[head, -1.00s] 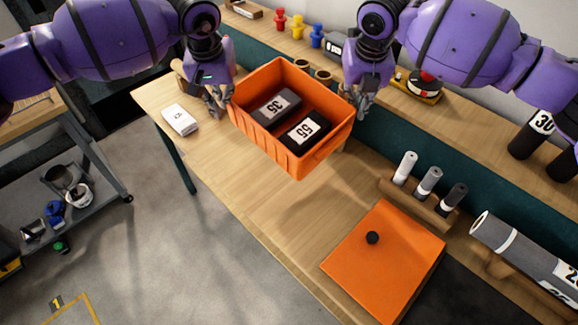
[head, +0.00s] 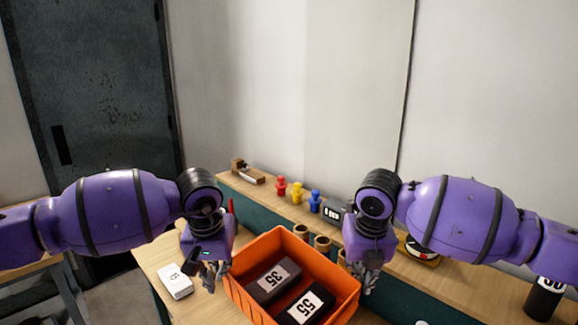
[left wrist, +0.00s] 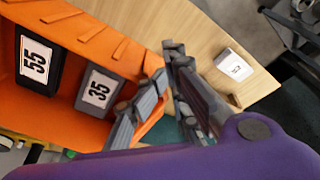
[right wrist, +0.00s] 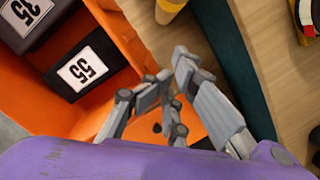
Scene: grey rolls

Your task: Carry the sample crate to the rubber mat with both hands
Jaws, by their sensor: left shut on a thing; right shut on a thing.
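The sample crate (head: 316,265) is an open orange bin at the bottom middle of the head view, its near part cut off by the frame edge. A dark grey block marked 35 (head: 264,287) and a black block marked 55 (head: 306,309) lie inside it. My left gripper (head: 214,276) is shut on the crate's left side, also seen in the left wrist view (left wrist: 155,95). My right gripper (head: 366,279) is shut on its right side, also seen in the right wrist view (right wrist: 170,90). The rubber mat is not recognisable in the current views.
A white labelled box (head: 174,281) lies on the bench left of the crate. Red (head: 281,189), yellow (head: 297,193) and blue (head: 315,201) figures stand on the back ledge.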

